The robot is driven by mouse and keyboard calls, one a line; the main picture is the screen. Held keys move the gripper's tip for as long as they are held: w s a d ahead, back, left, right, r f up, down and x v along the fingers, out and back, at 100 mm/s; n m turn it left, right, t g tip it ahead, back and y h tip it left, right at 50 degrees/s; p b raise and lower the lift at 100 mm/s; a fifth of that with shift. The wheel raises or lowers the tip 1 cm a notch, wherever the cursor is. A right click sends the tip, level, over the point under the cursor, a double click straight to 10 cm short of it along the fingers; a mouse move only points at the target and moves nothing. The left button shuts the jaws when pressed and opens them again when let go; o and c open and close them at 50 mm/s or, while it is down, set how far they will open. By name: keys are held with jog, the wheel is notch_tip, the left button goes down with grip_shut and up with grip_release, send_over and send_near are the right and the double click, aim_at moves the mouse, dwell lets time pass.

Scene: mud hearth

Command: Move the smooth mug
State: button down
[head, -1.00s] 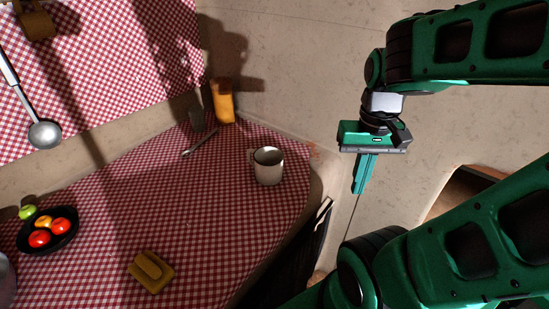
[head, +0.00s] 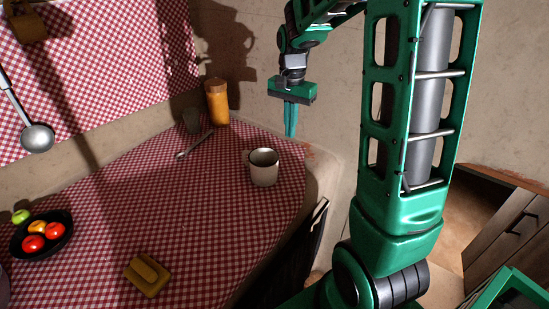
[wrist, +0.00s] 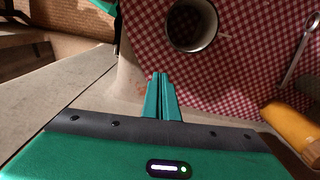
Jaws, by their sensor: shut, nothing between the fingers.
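The smooth mug (head: 264,170) is pale and upright near the right edge of the red checked cloth, with its handle towards the left in the head view. In the wrist view the mug (wrist: 192,27) shows from above, with its open mouth in sight and its handle to the right. My gripper (head: 291,134) is shut and empty, pointing down, apart from the mug. It is behind the mug and a little to its right in the head view. In the wrist view the closed fingertips (wrist: 160,76) lie below and left of the mug.
An orange-brown jar (head: 217,103), a dark cup (head: 192,121) and a spoon (head: 194,146) are behind the mug. A black bowl of fruit (head: 42,234) and a yellow block-like thing (head: 147,275) are at front left. The cloth (head: 190,215) is clear left of the mug.

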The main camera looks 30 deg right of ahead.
aim_at(274, 158)
jog(key=shift+m, duration=0.4)
jog(key=w+f, duration=0.1)
jog(key=f, duration=0.3)
jog(key=w+f, duration=0.1)
jog(key=f, duration=0.3)
jog(key=w+f, duration=0.2)
jog(key=f, duration=0.2)
jog(key=shift+a, duration=0.25)
jog(key=shift+s+a+r, duration=0.1)
jog(key=shift+s+a, duration=0.15)
jog(key=shift+a, duration=0.35)
jog(key=shift+s+a+r, duration=0.1)
jog(key=shift+s+a, duration=0.15)
jog(key=shift+a, duration=0.35)
jog(key=shift+s+a+f, duration=0.1)
jog(key=shift+s+a, duration=0.15)
jog(key=shift+a, duration=0.4)
jog(key=shift+s, duration=0.1)
